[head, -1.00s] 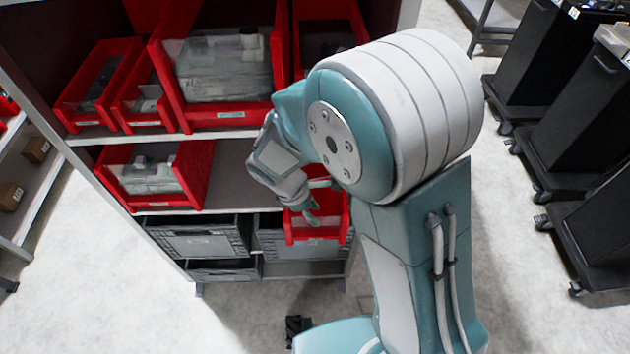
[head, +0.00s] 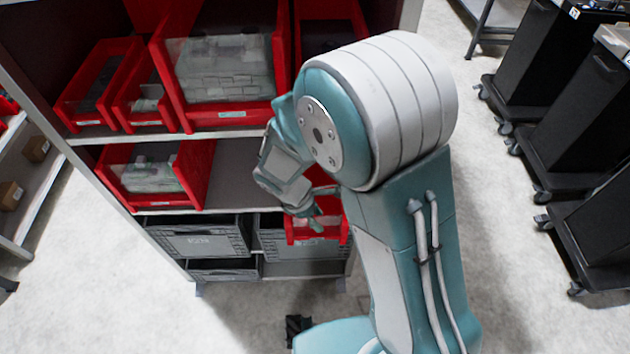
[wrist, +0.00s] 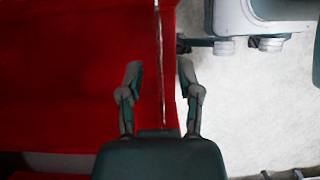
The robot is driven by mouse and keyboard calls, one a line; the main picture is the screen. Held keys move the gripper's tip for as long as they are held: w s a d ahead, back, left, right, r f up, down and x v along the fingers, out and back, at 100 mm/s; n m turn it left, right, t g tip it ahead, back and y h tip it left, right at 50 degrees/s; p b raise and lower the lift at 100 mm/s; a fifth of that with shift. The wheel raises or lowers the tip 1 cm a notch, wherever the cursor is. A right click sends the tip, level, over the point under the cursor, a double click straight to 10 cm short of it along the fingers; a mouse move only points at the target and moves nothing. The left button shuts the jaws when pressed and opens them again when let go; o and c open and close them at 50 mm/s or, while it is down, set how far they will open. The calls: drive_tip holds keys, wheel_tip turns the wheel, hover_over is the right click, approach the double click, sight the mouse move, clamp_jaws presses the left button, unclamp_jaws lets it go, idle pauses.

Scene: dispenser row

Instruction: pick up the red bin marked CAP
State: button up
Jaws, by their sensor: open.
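A red bin (head: 334,232) sits low on the right side of the shelf rack, partly hidden behind my arm. No CAP marking can be read on it. My gripper (head: 314,217) is at this bin, its fingers in front of the red in the head view. In the wrist view the red bin (wrist: 60,75) fills the left half, and its side wall runs up the middle. My open gripper (wrist: 159,72) has one finger over the bin's inside and the other near the wall's outer edge. I cannot tell whether either finger touches the wall.
More red bins stand on the shelves, including a large clear-fronted one (head: 223,70) and one on the middle shelf (head: 150,175). Grey crates (head: 200,240) fill the lower shelf. Black wheeled carts (head: 570,120) stand at the right. Pale floor lies open between.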

clamp_jaws()
idle(0.3)
